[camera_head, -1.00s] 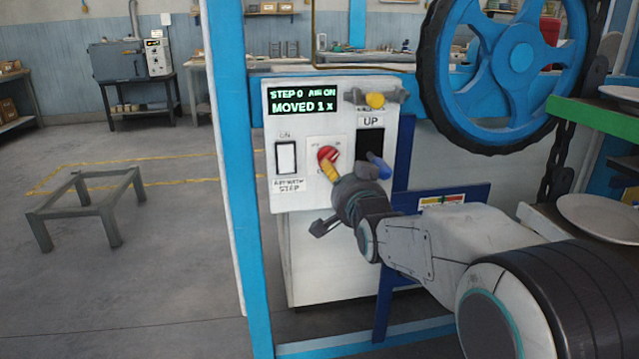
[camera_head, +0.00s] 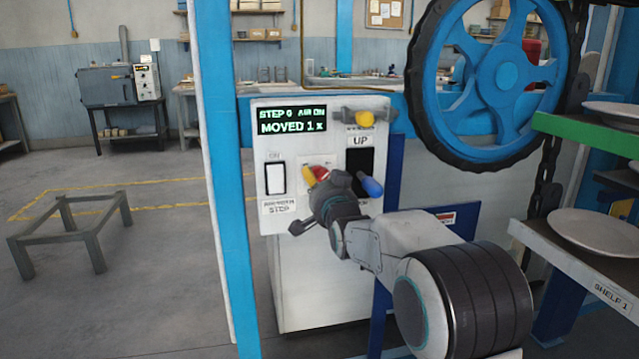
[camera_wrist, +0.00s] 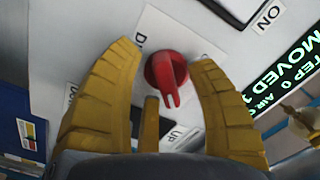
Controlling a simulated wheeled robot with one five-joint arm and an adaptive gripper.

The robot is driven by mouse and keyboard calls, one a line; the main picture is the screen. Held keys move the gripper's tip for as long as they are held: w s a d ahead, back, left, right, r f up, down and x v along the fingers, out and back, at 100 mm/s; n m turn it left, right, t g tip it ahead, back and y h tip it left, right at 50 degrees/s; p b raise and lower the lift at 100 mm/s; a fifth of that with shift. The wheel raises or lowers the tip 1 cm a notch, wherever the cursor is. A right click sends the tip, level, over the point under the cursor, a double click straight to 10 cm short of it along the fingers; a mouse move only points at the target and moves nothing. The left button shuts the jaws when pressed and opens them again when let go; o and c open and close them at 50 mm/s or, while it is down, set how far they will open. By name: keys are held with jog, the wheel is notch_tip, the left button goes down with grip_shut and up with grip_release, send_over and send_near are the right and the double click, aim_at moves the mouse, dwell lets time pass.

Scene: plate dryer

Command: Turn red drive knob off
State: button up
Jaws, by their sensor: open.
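The red drive knob (camera_wrist: 165,72) sits on a white label plate on the control panel. In the wrist view it lies between the yellow fingertips, with its pointer towards the bottom of the picture. My gripper (camera_wrist: 168,75) is open, one finger on each side of the knob; I cannot tell whether either touches it. In the head view my gripper (camera_head: 310,174) is at the panel and the red knob (camera_head: 319,171) is partly hidden behind it. The control panel's display (camera_head: 292,120) reads "STEP 0 AIR ON" and "MOVED 1 x".
A white rocker switch (camera_head: 275,179) is left of the knob. A blue-tipped lever (camera_head: 371,185) under "UP" is close right of my gripper. A yellow knob (camera_head: 364,118) is above. A blue wheel (camera_head: 505,75) and plate shelves (camera_head: 590,265) stand right. A blue post (camera_head: 222,180) stands left.

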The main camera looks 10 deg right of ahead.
jog(key=shift+o, duration=0.4)
jog(key=shift+w, duration=0.15)
grip_shut()
